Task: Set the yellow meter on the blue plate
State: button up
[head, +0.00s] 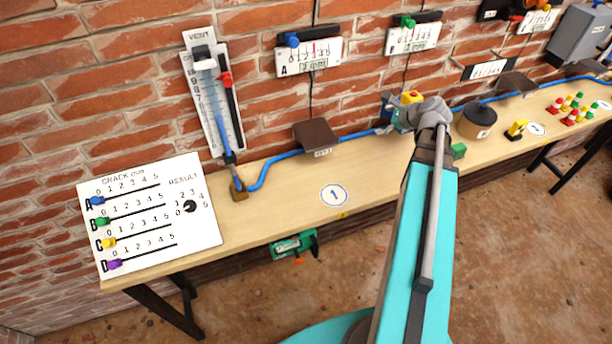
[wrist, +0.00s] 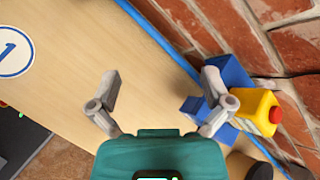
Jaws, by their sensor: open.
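A yellow block-shaped thing with a red knob, likely the yellow meter (wrist: 257,108), shows at the right of the wrist view, beside my right finger. In the head view the yellow meter (head: 412,97) shows just behind my gripper. A blue angular piece (wrist: 232,72), possibly the blue plate, is right against it near the wall; it also shows in the head view (head: 387,103). I cannot tell whether the meter rests on it or stands beside it. My gripper (wrist: 160,85) is open and empty, its fingers spread over bare bench; in the head view (head: 425,112) it partly hides both.
The wooden bench (head: 285,192) runs along a brick wall. A blue hose (head: 355,138) lies along its back. A dark lidded pot (head: 474,117) and a green block (head: 458,151) stand right of my gripper. The bench around the round 1 label (head: 334,195) is clear.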

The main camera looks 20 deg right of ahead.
jog(key=a+f+n+g, duration=0.1)
jog(key=a+n, duration=0.2)
jog(key=a, duration=0.2)
jog(key=s+a+f+n+g, duration=0.1)
jog(key=a+f+n+g, duration=0.1)
jog(key=a+n, duration=0.2)
jog(key=s+a+f+n+g, duration=0.1)
jog(key=a+n+g, duration=0.1)
jog(key=a+n, duration=0.2)
jog(key=shift+a+f, duration=0.25)
jog(key=shift+a, duration=0.95)
jog(key=s+a+f+n+g+h, duration=0.2)
jog(key=s+a+n, duration=0.5)
jog(key=a+n, duration=0.5)
jog(key=shift+f+n+g+h, duration=0.15)
jog(key=shift+n+g+h, duration=0.75)
jog(key=shift+g, duration=0.3)
jog(key=shift+s, duration=0.1)
